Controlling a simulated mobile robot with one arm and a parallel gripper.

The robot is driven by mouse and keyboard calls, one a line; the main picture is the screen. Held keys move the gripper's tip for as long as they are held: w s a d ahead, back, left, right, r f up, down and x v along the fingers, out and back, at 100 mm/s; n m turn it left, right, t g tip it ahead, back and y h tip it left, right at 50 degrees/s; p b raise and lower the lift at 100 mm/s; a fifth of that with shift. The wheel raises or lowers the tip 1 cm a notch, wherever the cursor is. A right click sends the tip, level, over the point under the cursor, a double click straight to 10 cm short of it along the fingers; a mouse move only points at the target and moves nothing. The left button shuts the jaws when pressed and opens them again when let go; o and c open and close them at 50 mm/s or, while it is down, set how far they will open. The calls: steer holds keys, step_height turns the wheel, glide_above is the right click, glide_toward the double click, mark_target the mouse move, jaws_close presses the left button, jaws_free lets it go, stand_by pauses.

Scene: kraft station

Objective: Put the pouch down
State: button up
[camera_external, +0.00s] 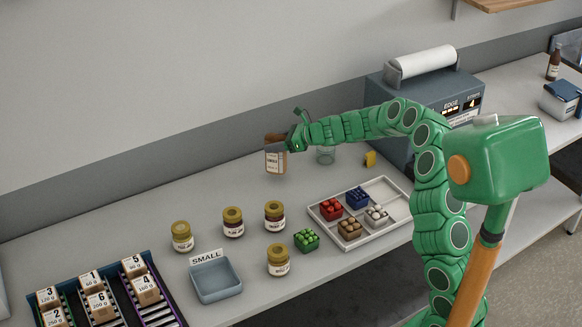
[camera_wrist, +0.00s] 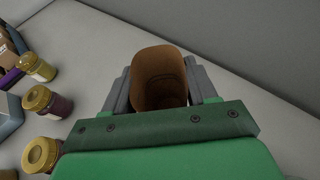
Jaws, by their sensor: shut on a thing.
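The pouch (camera_external: 275,160) is a brown kraft paper pouch with a white label on its front. My gripper (camera_external: 288,142) is shut on it near its top, at the back of the bench by the wall. The pouch looks upright, and I cannot tell whether its base touches the bench. In the wrist view the pouch (camera_wrist: 158,75) shows its open top, and its inside looks empty. The grey fingers of my gripper (camera_wrist: 160,92) stand on both sides of it.
Several lidded jars (camera_external: 233,222) stand in front of the pouch. A blue tray marked SMALL (camera_external: 216,282) and a rack of numbered boxes (camera_external: 75,290) lie left. A white tray (camera_external: 322,217) with coloured punnets lies right. The back-left bench is bare.

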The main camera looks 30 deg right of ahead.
steer(key=shift+w+f, duration=0.15)
steer(key=shift+f, duration=1.6)
steer(key=shift+f, duration=0.1)
steer(key=o, duration=1.3)
steer(key=shift+v, duration=6.05)
